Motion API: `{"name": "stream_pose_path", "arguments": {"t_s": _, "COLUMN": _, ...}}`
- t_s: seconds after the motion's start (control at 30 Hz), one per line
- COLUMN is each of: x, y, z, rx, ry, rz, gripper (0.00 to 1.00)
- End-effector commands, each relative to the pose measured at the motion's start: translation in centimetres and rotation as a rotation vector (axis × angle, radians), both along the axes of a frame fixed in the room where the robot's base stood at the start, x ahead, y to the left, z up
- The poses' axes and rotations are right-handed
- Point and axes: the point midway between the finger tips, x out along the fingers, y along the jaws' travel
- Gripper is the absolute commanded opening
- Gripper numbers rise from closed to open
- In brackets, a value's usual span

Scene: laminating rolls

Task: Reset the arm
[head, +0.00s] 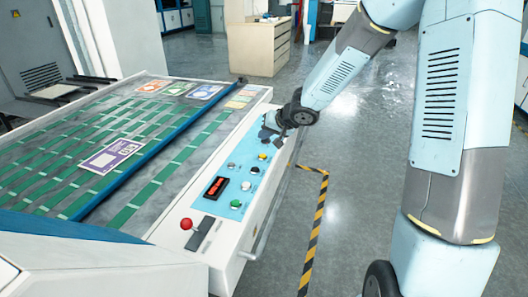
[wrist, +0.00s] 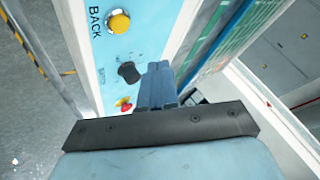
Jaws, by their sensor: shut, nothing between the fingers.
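My arm comes down from the upper right in the head view. My gripper (head: 268,134) is at the far end of the light blue control panel (head: 252,172) on the white machine. In the wrist view the dark blue fingers of my gripper (wrist: 158,70) are together, with nothing between them. A yellow button (wrist: 119,22) marked BACK is farther up the panel. I cannot tell whether the fingers touch the panel.
The machine's bed (head: 60,165) has green strips and a purple-and-white card (head: 110,156). A yellow-black floor line (head: 318,215) runs beside the machine. The grey floor to the right is clear.

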Motion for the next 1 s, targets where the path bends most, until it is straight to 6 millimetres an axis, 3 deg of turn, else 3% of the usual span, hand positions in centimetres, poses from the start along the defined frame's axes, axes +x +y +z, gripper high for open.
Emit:
{"name": "stream_pose_path", "arguments": {"t_s": 0.17, "x": 0.0, "y": -1.5, "z": 1.4, "rx": -0.063, "ry": -0.037, "rz": -0.027, "gripper": 0.00}}
{"name": "stream_pose_path", "arguments": {"t_s": 0.47, "x": -1.9, "y": -8.4, "z": 7.4, "rx": -0.330, "ry": -0.144, "rz": -0.151, "gripper": 0.00}}
{"name": "stream_pose_path", "arguments": {"t_s": 0.77, "x": -7.2, "y": -15.0, "z": 13.4, "rx": -0.543, "ry": -0.155, "rz": -0.262, "gripper": 0.00}}
{"name": "stream_pose_path", "arguments": {"t_s": 1.0, "x": -13.3, "y": -18.8, "z": 17.1, "rx": -0.642, "ry": -0.106, "rz": -0.317, "gripper": 0.00}}
